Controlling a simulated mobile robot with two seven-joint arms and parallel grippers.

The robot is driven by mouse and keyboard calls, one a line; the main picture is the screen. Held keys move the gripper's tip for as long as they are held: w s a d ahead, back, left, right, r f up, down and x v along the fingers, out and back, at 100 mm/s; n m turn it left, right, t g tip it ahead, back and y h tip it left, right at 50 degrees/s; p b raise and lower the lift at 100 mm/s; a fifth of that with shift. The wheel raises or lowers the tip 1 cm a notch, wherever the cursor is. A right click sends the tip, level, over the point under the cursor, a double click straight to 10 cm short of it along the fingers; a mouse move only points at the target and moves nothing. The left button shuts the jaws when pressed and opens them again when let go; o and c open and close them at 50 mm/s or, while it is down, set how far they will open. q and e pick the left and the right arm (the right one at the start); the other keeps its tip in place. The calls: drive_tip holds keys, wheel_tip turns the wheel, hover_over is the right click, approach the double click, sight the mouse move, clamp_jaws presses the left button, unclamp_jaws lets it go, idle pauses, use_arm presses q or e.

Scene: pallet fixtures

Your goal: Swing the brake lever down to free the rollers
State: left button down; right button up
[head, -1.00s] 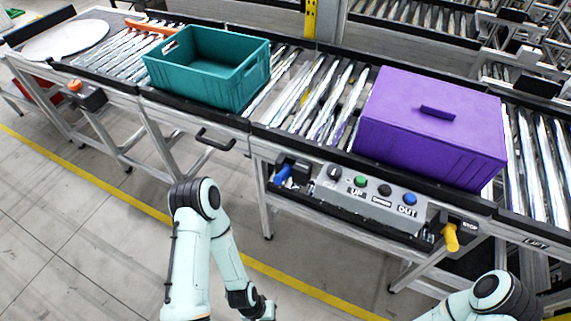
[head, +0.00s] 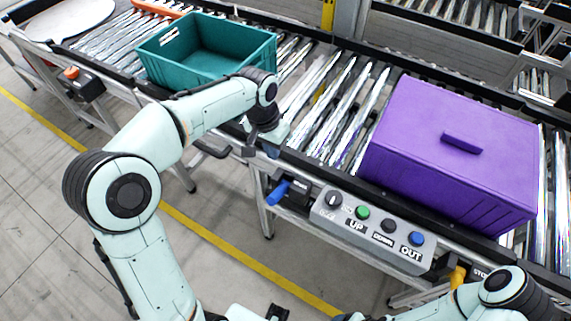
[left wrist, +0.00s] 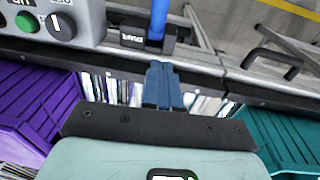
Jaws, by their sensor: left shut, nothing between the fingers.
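The brake lever is a blue handle (head: 278,191) on a dark block at the left end of the grey button panel, on the conveyor's front side. It juts out from the block toward me. In the left wrist view the blue lever (left wrist: 159,18) stands at the top centre, beyond the fingertips and apart from them. My left gripper (head: 272,135) is over the conveyor's front edge, above the lever in the head view. Its blue fingers (left wrist: 162,72) are shut and empty. My right arm shows at the lower right; its gripper cannot be made out.
The button panel (head: 375,232) and a yellow handle (head: 457,277) are right of the lever. A purple lidded box (head: 450,150) and a teal crate (head: 200,68) sit on the rollers (head: 325,105). A black rail handle (head: 205,150) juts out on the left.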

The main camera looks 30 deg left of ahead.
use_arm(q)
drive_tip(key=r, duration=0.1)
drive_tip(key=b, duration=0.1)
hover_over(276, 191)
drive_tip(key=w, duration=0.1)
drive_tip(key=f, duration=0.7)
drive_tip(key=a+f, duration=0.1)
drive_tip(key=f, duration=0.2)
drive_tip(key=shift+w+f, duration=0.1)
drive_tip(key=shift+f, duration=0.1)
drive_tip(key=shift+s+d+f, duration=0.2)
drive_tip(key=shift+s+f, duration=0.4)
drive_tip(key=shift+f, duration=0.3)
drive_tip(key=shift+s+d+f, duration=0.15)
drive_tip(key=shift+s+f, duration=0.15)
drive_tip(key=shift+f, duration=0.25)
use_arm(e)
drive_tip(key=shift+s+f, duration=0.8)
drive_tip(key=shift+s, duration=0.25)
